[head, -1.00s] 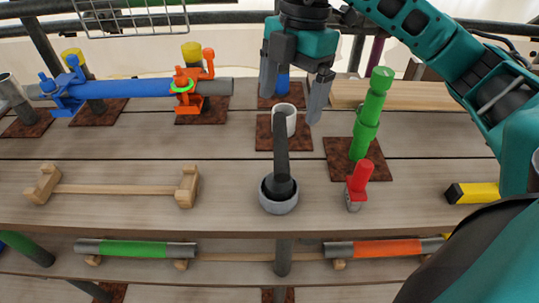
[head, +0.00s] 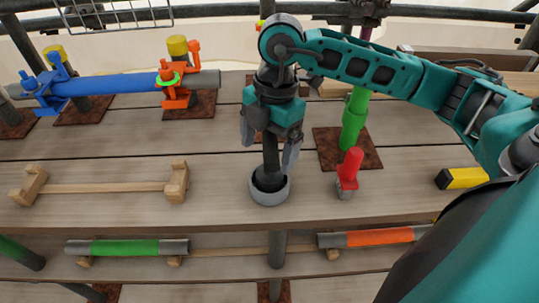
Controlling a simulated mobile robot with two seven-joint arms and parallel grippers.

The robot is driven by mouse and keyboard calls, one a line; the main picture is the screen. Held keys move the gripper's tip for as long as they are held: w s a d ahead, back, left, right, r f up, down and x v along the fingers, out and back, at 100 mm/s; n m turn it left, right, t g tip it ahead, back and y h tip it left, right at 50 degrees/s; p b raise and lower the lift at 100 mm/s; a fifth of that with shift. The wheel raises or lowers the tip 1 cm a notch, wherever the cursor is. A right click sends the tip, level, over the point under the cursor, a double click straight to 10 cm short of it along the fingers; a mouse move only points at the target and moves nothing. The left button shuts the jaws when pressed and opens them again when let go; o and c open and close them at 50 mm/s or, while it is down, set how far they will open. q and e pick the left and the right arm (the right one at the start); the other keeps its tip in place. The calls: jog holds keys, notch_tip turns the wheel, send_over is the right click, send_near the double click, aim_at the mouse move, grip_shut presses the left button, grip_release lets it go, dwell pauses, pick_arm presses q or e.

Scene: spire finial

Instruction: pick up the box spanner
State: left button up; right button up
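A dark upright bar (head: 270,158), which looks like the box spanner, stands in a round grey cup (head: 270,195) near the front edge of the upper deck. My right gripper (head: 270,152) points down over it from above. Its two grey fingers are apart, one on each side of the bar, with gaps visible between them and the bar. The gripper body hides the bar's upper end. My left gripper is not in view.
A red-topped piece (head: 348,172) and a green upright tube (head: 354,120) stand right of the cup. A wooden rack (head: 105,187) lies to the left. A yellow-and-black block (head: 462,178) is at the right. A blue tube (head: 115,86) with clamps is behind left.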

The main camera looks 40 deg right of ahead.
grip_shut()
dwell(0.8)
